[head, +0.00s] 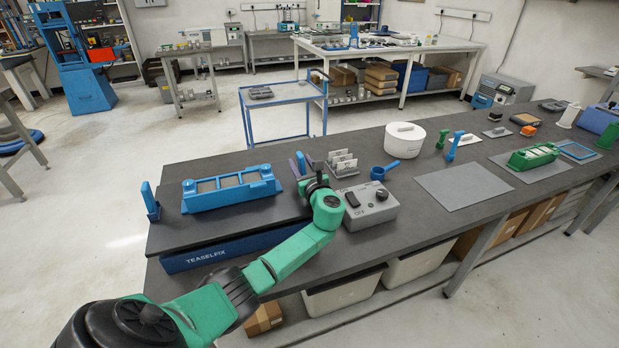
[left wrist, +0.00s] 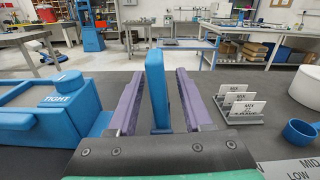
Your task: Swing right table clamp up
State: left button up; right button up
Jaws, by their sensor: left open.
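The right table clamp is a blue lever (left wrist: 157,88) that stands up between the two purple fingers of my left gripper (left wrist: 158,98) in the left wrist view. A gap shows on each side, so the fingers are apart from it. In the head view my left gripper (head: 301,167) is at the right end of the blue frame (head: 228,198), and the lever (head: 301,160) is mostly hidden by it. The left table clamp (head: 149,197), also blue, stands upright at the frame's left end. My right gripper is not in view.
A grey control box (head: 370,206) and a holder with white cards (head: 343,165) stand just right of my gripper. A blue cup (head: 378,173) and a white round container (head: 404,140) are further right. A grey mat (head: 464,186) lies bare on the bench.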

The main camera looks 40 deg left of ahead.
pick_arm(q)
jog(key=b+v, duration=0.1)
jog(key=v, duration=1.1)
jog(key=shift+s+d, duration=0.15)
jog(key=shift+d, duration=0.1)
